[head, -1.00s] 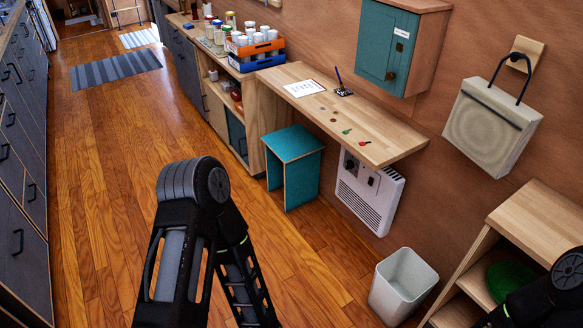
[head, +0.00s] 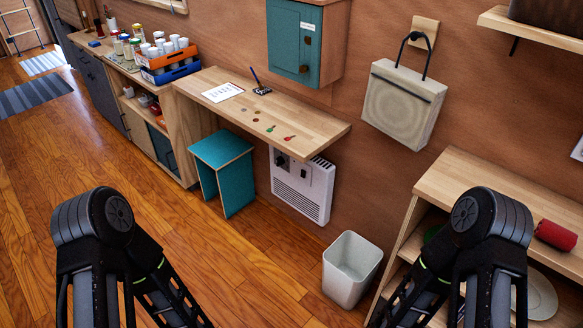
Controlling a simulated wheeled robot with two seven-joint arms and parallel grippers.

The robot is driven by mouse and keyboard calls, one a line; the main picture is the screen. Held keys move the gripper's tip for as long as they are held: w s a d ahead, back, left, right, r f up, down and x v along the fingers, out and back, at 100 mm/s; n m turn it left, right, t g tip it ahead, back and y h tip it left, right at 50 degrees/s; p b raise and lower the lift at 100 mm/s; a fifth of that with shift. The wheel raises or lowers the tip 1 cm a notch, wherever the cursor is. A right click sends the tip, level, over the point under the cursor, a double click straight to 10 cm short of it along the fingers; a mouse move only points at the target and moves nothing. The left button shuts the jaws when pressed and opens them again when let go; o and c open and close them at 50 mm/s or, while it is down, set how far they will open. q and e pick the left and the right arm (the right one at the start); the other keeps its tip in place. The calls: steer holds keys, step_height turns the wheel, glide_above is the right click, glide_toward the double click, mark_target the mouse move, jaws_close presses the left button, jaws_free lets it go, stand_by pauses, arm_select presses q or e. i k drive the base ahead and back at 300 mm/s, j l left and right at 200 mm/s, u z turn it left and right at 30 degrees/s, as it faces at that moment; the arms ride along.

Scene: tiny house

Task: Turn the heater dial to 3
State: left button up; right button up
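The white wall heater (head: 301,187) hangs low on the brown wall, partly under the wooden desk's right end. Its dial (head: 280,160) is a dark knob at the heater's upper left, just below the desk edge. The dial's numbers and setting are too small to read. A second small dark control (head: 304,171) sits to the right of the dial. Both my arms show in the foreground, bent at the elbow, well short of the heater. Neither gripper is in view.
The desk (head: 322,127) juts out above the heater. A teal stool (head: 222,170) stands left of it. A white bin (head: 351,270) stands on the floor in front, to the right. A wooden shelf (head: 452,177) is at right. The floor before the heater is clear.

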mark_target(279, 162)
steer(key=i+j+z, duration=0.1)
steer(key=z, duration=1.1)
steer(key=j+z, duration=0.3)
steer(key=j, duration=0.15)
steer(key=j+z, duration=0.25)
steer(key=j, duration=0.25)
steer(key=j+z, duration=0.3)
steer(key=j, duration=0.15)
steer(key=k+j+z, duration=0.25)
steer(key=j, duration=0.15)
steer(key=k+j+z, duration=0.1)
steer(key=j+z, duration=0.2)
steer(key=j, duration=0.15)
steer(key=k+j, duration=0.15)
steer(key=j, duration=0.2)
steer(key=k+j, duration=0.15)
steer(key=j, duration=0.2)
steer(key=k+j, duration=0.1)
steer(key=j, duration=0.25)
steer(key=k+j, duration=0.15)
steer(key=j, duration=0.2)
steer(key=k+j, duration=0.15)
steer(key=j, duration=0.2)
steer(key=z, duration=0.05)
